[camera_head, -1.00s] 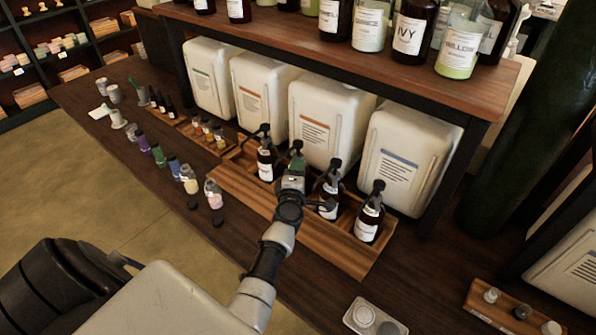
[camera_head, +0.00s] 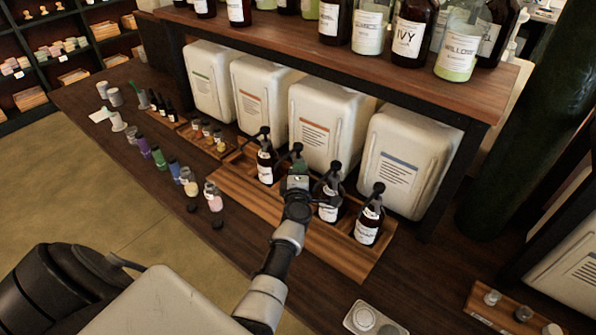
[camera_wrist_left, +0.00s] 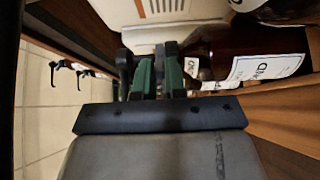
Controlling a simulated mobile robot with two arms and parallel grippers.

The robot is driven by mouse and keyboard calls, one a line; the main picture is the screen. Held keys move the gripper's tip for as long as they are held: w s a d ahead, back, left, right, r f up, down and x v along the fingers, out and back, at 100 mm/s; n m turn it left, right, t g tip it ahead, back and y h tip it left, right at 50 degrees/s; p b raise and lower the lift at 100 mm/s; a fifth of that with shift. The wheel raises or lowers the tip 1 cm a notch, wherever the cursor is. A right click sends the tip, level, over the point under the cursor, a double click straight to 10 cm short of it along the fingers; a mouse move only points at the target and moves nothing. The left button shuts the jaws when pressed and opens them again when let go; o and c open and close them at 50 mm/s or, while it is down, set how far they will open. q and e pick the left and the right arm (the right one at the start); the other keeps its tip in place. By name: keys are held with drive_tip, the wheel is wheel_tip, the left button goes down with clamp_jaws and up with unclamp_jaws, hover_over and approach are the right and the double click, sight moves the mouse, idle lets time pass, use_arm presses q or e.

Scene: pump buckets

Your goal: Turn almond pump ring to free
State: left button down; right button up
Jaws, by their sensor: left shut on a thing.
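My left gripper (camera_head: 297,182) is at the neck of the second pump bottle from the left in the wooden tray. Its dark pump head (camera_head: 297,150) shows just above the gripper; the gripper and wrist hide most of that bottle. In the left wrist view the dark and green fingers (camera_wrist_left: 150,72) are shut at the neck of a brown bottle (camera_wrist_left: 232,52) whose white label (camera_wrist_left: 266,70) ends in what looks like "ND". The ring itself is hidden between the fingers, so its setting cannot be read. My right gripper is not in view.
Other brown pump bottles stand close by: one left (camera_head: 265,163), two right (camera_head: 329,195) (camera_head: 369,220). The wooden tray (camera_head: 340,250) holds them. White canisters (camera_head: 316,120) stand behind, under a shelf (camera_head: 400,55) of bottles. Small colored bottles (camera_head: 159,157) stand left.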

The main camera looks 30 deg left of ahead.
use_arm(q)
drive_tip(key=shift+w+d+y, duration=0.1)
drive_tip(key=shift+y, duration=0.2)
drive_tip(key=c, duration=1.2)
unclamp_jaws()
drive_tip(key=shift+f, duration=0.1)
